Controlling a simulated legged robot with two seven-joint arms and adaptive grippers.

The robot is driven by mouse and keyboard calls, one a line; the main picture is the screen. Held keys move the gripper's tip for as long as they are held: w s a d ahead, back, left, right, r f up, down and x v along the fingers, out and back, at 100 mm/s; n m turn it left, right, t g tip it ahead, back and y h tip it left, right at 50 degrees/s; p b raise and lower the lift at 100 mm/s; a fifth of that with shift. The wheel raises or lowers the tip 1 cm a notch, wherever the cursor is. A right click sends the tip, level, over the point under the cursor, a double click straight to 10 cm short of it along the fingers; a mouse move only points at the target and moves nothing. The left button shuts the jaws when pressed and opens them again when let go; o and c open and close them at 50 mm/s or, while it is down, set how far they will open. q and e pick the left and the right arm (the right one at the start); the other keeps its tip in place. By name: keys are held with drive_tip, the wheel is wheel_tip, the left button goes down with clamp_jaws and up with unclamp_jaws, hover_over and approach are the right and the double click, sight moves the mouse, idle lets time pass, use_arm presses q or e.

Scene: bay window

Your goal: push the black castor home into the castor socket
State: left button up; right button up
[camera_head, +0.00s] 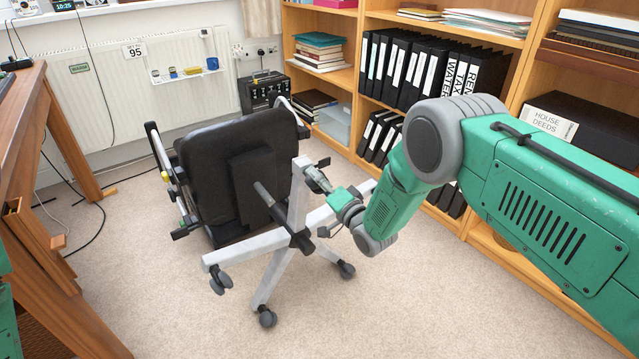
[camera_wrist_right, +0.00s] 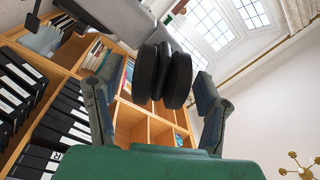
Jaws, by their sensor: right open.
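The black castor (camera_wrist_right: 162,72) shows in the right wrist view as twin dark wheels between the fingers of my right gripper (camera_wrist_right: 158,95). The fingers are apart, with a gap visible on each side of the wheels. In the head view my right gripper (camera_head: 320,182) is at the upper end of a grey chair leg (camera_head: 298,190), where the castor is mostly hidden. The castor socket is hidden in both views, so I cannot tell how deep the stem sits. My left gripper is out of view.
The black office chair (camera_head: 212,165) lies tipped over on the carpet, its base facing me. Other castors (camera_head: 267,318) are on its lower legs. A wooden bookcase (camera_head: 345,75) with binders stands behind, and a wooden desk (camera_head: 40,230) at left. The front carpet is clear.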

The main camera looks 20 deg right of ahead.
drive_tip(key=shift+s, duration=0.1)
drive_tip(key=shift+s+d+f, duration=0.1)
drive_tip(key=shift+s+d, duration=0.05)
drive_tip(key=shift+s, duration=0.15)
drive_tip(key=v, duration=1.1)
drive_tip(key=shift+f, duration=0.1)
